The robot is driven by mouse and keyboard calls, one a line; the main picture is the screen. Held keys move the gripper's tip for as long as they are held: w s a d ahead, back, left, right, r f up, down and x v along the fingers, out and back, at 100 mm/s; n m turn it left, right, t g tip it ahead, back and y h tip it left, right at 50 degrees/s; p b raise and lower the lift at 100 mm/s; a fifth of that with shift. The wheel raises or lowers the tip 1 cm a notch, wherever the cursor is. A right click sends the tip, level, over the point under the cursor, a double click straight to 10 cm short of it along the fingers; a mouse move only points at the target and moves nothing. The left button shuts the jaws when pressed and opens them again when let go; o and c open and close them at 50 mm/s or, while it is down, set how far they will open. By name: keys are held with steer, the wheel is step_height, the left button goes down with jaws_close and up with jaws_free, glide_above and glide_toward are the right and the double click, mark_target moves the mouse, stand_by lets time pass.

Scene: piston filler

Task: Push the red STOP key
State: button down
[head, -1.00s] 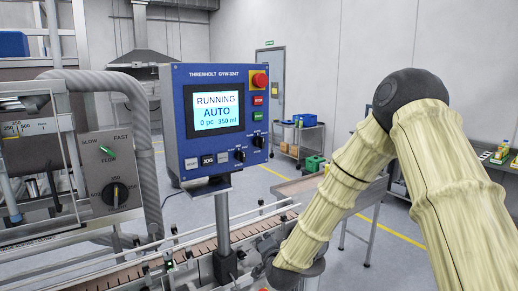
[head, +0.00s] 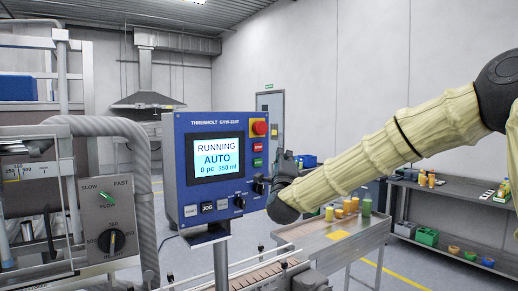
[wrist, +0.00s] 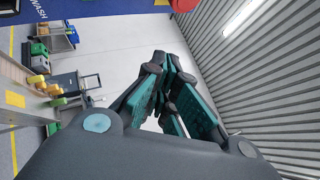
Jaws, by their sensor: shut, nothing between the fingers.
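The red STOP key (head: 258,147) is a small key on the right side of the blue control panel (head: 180,145) in the head view. It sits below the red mushroom button on its yellow plate (head: 259,129) and above a green key (head: 257,162). My gripper (head: 281,156) is just right of the panel in the picture, at about the height of these keys. I cannot tell its exact distance from the panel. In the wrist view my gripper's fingers (wrist: 168,68) are shut and empty. The STOP key is not visible there; a strip of the blue panel (wrist: 100,7) shows along the top edge.
The panel's screen (head: 217,158) reads RUNNING, AUTO, 0 pc 350 ml. Dark knobs (head: 259,186) lie below the keys. A metal table (head: 335,245) with bottles stands at the right. A grey hose (head: 140,190) and filler parts are at the left.

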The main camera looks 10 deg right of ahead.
mark_target(258, 147)
steer(key=shift+d+r, duration=0.1)
steer(key=shift+r, duration=0.2)
steer(key=shift+w+a+p, duration=0.4)
steer(key=shift+w+a, duration=0.1)
steer(key=shift+w, duration=0.85)
steer(key=shift+w+a+p, duration=0.35)
steer(key=shift+w+a, duration=0.2)
steer(key=shift+w, duration=0.85)
steer(key=shift+w+a+p, duration=0.4)
steer(key=shift+w+a, duration=0.1)
steer(key=shift+w, duration=0.85)
